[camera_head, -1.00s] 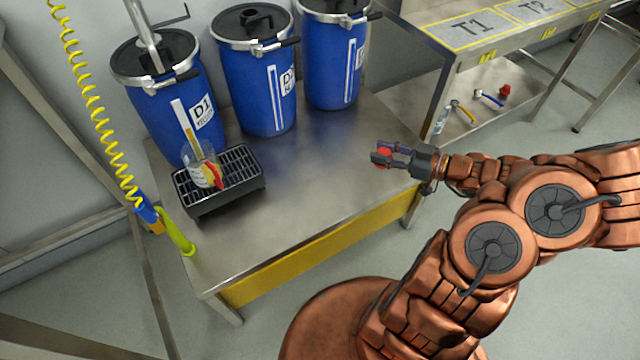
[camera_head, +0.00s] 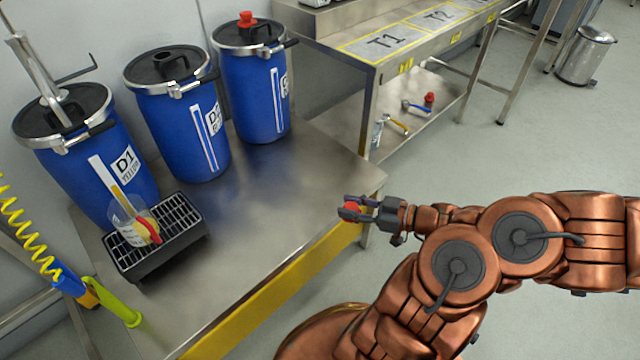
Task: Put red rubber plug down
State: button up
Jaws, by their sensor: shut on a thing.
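My gripper (camera_head: 352,208) is shut on a red rubber plug (camera_head: 351,210), which shows between its dark fingers. It is held near the right front edge of the steel table (camera_head: 270,225); I cannot tell how far above the surface it is. A second red plug (camera_head: 246,19) sits in the lid of the rightmost blue drum (camera_head: 255,95). Another small red thing (camera_head: 429,98), perhaps a plug, is on the lower shelf of the bench at the back.
Blue drum D1 (camera_head: 95,165) and the middle blue drum (camera_head: 180,125) stand at the table's back. A black grated tray (camera_head: 187,236) holds a beaker (camera_head: 128,226). Bench (camera_head: 350,45) has areas marked T1 and T2. The table's middle is clear.

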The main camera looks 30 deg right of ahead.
jog(key=w+d, duration=0.1)
jog(key=w, duration=0.3)
jog(key=w+d+f+b, duration=0.1)
jog(key=w+d, duration=0.1)
jog(key=w, duration=0.3)
jog(key=w+d+b, duration=0.1)
jog(key=w, duration=0.3)
jog(key=shift+w+d+f, duration=0.15)
jog(key=shift+w+f, duration=0.05)
jog(key=shift+w, duration=0.1)
jog(key=shift+w+f+b, duration=0.2)
jog(key=shift+f+b, duration=0.05)
jog(key=shift+b, duration=0.15)
jog(key=shift+f+b, duration=0.45)
jog(key=shift+f, duration=1.05)
jog(key=shift+f+b, duration=0.15)
jog(key=shift+b, duration=0.15)
jog(key=o, duration=1)
jog(key=shift+o, duration=0.2)
